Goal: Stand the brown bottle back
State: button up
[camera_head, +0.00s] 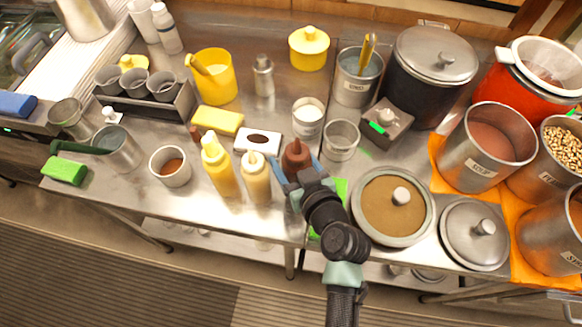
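The brown bottle (296,158) is upright near the front of the steel counter, right of a cream bottle (256,178) and a yellow bottle (218,165). My gripper (295,166) reaches in from the front, with one blue finger on each side of the brown bottle. The fingers and palm hide its lower part. I cannot tell whether the fingers press on it, or whether its base touches the counter.
A green cloth or board (341,187) shows beside my gripper. A pan of brown sauce (393,207) stands to the right. Behind are a white tray with a dark patch (257,140), a white-filled cup (308,117) and an empty metal cup (341,140).

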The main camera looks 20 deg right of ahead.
jog(key=shift+f, duration=2.1)
jog(key=shift+b, duration=0.3)
jog(key=shift+f, duration=0.2)
jog(key=o, duration=0.5)
jog(key=shift+r, duration=0.25)
jog(key=shift+s, duration=0.3)
jog(key=b+v, duration=0.2)
jog(key=v, duration=0.9)
jog(key=shift+s+r, duration=0.15)
jog(key=shift+s, duration=0.05)
